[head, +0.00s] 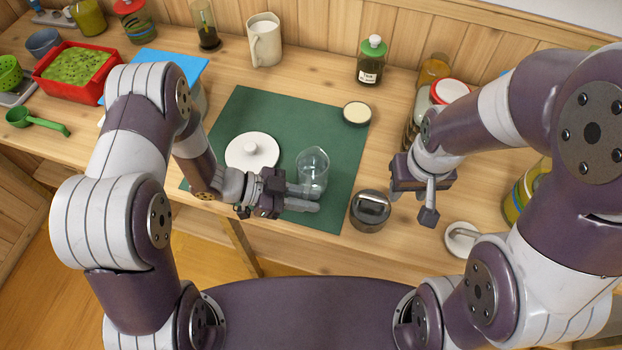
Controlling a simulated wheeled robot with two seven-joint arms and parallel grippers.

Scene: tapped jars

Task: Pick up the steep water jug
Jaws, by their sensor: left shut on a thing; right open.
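A clear glass jug (313,166) stands on the green mat (240,108), near the mat's front right part. My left gripper (312,198) reaches in from the left at the jug's lower front. Its fingers are shut on the glass jug and hide part of its base. The jug looks upright, and I cannot tell whether it touches the mat. My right gripper (422,203) is open and empty, to the right of a dark lidded jar.
A white pitcher (265,42) and a green-capped bottle (371,62) stand at the back.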

